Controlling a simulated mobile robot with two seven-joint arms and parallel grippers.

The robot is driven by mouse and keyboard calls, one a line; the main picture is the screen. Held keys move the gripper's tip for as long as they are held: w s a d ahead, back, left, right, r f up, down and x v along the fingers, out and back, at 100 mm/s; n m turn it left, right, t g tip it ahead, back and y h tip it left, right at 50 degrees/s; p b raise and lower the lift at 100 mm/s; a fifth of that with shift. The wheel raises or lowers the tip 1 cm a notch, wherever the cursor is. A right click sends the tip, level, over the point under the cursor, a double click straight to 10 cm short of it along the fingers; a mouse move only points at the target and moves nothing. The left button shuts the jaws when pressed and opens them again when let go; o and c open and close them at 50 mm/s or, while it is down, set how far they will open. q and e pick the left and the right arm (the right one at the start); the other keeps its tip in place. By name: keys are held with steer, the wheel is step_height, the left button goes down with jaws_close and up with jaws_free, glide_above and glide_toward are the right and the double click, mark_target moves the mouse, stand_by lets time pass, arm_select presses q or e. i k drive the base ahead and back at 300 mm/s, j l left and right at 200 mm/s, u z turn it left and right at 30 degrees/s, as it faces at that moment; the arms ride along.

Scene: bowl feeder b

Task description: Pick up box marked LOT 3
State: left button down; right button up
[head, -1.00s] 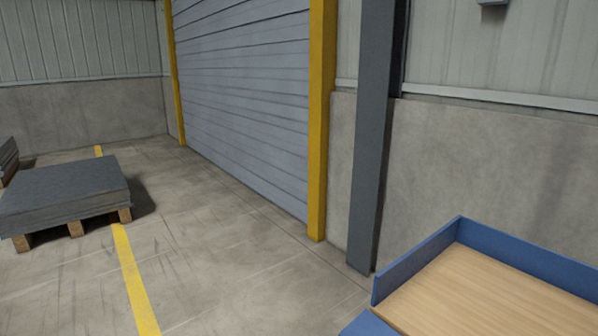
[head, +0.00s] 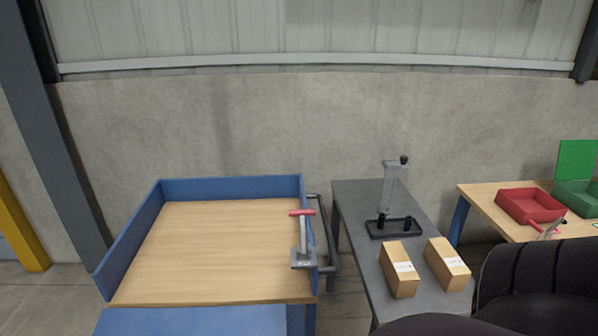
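Two brown cardboard boxes lie on the grey table (head: 357,222). The left box (head: 400,284) and the right box (head: 440,273) each carry a white label. The print on the labels is too small to read, so I cannot tell which one is marked LOT 3. The boxes are side by side with a gap between them. Neither of my grippers is in view.
A wooden bench (head: 210,245) with blue side walls stands to the left, with a red-handled tool (head: 302,240) at its right edge. A grey stand (head: 388,190) is behind the boxes. A red bin (head: 527,205) and a green bin (head: 578,200) are at right. Dark shapes cover the lower right.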

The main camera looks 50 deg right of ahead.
mark_target(402, 279)
steer(key=k+l+z, duration=0.25)
steer(key=l+z, duration=0.3)
steer(key=k+l+z, duration=0.25)
steer(key=l+z, duration=0.3)
steer(key=l, duration=0.1)
